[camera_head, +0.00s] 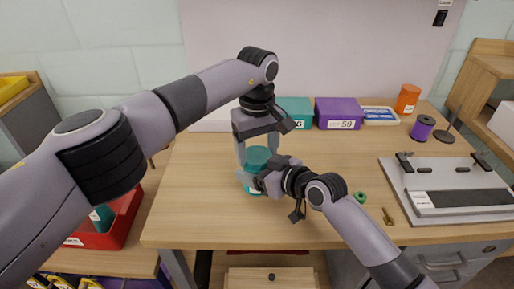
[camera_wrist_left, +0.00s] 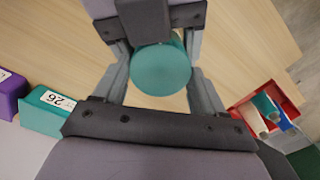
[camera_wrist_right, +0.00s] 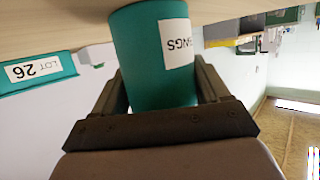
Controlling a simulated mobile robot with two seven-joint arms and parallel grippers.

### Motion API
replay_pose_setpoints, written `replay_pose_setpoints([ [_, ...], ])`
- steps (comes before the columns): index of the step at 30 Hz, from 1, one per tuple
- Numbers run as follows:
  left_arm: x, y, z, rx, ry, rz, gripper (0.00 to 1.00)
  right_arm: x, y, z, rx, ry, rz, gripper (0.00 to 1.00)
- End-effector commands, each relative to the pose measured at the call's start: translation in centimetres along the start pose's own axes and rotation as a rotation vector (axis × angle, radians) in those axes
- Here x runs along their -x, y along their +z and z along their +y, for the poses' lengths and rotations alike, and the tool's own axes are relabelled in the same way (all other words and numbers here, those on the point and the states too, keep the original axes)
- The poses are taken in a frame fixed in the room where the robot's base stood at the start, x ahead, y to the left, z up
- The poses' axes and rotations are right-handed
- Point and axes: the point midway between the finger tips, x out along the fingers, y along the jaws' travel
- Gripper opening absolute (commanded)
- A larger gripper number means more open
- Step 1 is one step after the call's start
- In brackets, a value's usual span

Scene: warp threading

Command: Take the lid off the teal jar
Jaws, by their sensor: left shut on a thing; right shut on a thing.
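The teal jar (camera_head: 254,189) stands upright near the middle of the table's front half; its body with a white label fills the right wrist view (camera_wrist_right: 140,60). Its round teal lid (camera_head: 257,155) is at the top and also shows in the left wrist view (camera_wrist_left: 161,68). My left gripper (camera_head: 257,148) points down from above, shut on the lid with a finger on each side. My right gripper (camera_head: 254,178) comes in low from the right, shut on the jar's body. The seam between lid and jar is hidden by my right gripper.
Behind stand a teal box (camera_head: 295,109), a purple box (camera_head: 338,112), a blue-and-white tray (camera_head: 380,116), an orange bottle (camera_head: 407,98) and a purple spool (camera_head: 422,128). A grey board device (camera_head: 450,185) is at right. A green ring (camera_head: 360,197) and a brass piece (camera_head: 388,216) lie near the front edge.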

Motion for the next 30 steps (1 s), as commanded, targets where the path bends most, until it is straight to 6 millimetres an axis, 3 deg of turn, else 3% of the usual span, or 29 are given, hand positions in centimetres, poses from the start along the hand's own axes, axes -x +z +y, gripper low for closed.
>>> replay_pose_setpoints([
  [21,0.12,0.03,-0.02,1.035,0.000,0.000,0.34,0.01,-0.01,0.06,-0.001,0.001,0.000,0.00],
  [30,0.12,0.05,-0.02,1.143,0.000,-0.001,0.34,0.01,-0.01,0.06,-0.001,0.001,0.000,0.00],
])
